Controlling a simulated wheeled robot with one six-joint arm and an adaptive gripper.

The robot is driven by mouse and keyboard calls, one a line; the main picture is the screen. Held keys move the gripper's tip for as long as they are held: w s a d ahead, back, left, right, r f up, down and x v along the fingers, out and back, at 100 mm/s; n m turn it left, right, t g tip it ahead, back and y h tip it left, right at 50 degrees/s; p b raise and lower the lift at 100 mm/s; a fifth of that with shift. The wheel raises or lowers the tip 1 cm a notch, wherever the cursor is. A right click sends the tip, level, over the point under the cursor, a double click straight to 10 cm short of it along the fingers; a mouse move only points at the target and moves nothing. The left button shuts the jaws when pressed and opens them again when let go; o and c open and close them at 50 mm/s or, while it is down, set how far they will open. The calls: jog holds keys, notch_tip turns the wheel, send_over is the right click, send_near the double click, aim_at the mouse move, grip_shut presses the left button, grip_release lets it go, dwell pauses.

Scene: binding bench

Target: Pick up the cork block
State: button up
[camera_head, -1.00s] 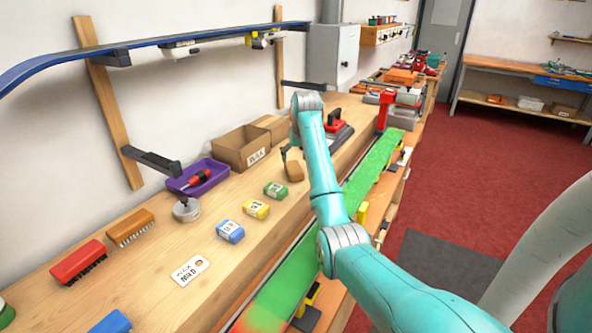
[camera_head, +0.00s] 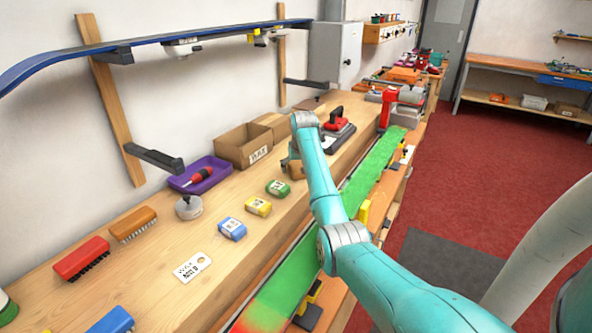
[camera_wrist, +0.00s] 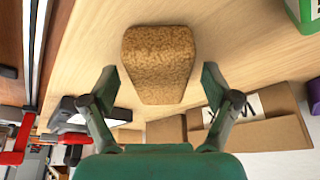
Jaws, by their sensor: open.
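The cork block (camera_wrist: 158,55) is brown and speckled, and lies on the wooden bench top. In the wrist view it sits between and just beyond the two fingertips of my gripper (camera_wrist: 160,82). My gripper is open and empty, with a gap on each side of the block; I cannot tell its exact height above the bench. In the head view only part of the cork block (camera_head: 297,172) shows, as my arm covers the rest along with most of my gripper.
A green block (camera_head: 278,188), a yellow block (camera_head: 258,207) and a blue block (camera_head: 232,229) stand nearby on the bench. An open cardboard box (camera_head: 240,148) and a purple tray (camera_head: 200,175) are toward the wall. A red-handled tool (camera_head: 338,130) stands beyond my arm.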

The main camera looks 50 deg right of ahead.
aim_at(297, 166)
jog(key=c, duration=1.3)
jog(key=shift+c, duration=0.2)
jog(key=shift+r, duration=0.1)
notch_tip(297, 166, up, 18)
